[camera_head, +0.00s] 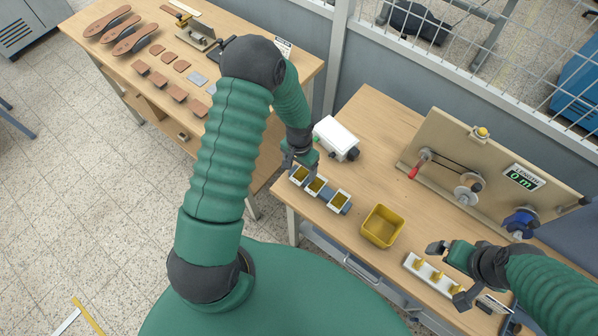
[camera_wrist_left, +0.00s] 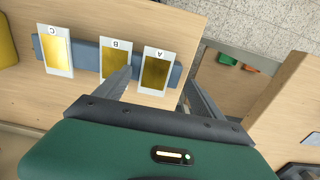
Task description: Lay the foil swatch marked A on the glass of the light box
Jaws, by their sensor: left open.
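Swatch A (camera_wrist_left: 155,72) is a white card with a gold foil window. It lies beside swatch B (camera_wrist_left: 112,61) and swatch C (camera_wrist_left: 57,50) on a blue-grey strip (camera_wrist_left: 85,57). The row shows in the head view as A (camera_head: 298,174), B (camera_head: 316,186) and C (camera_head: 339,201). My left gripper (camera_head: 301,161) is open above the A end; in the left wrist view its fingers (camera_wrist_left: 159,77) stand either side of A, one overlapping B's edge. A white box (camera_head: 338,138), perhaps the light box, stands behind the row. My right gripper (camera_head: 450,273) is open at the lower right.
A yellow bin (camera_head: 382,226) stands right of the swatches. A white strip with yellow pegs (camera_head: 418,268) is by my right gripper. A board with spools and a length display (camera_head: 522,177) stands at the back. Bare tabletop (camera_head: 375,130) lies right of the white box.

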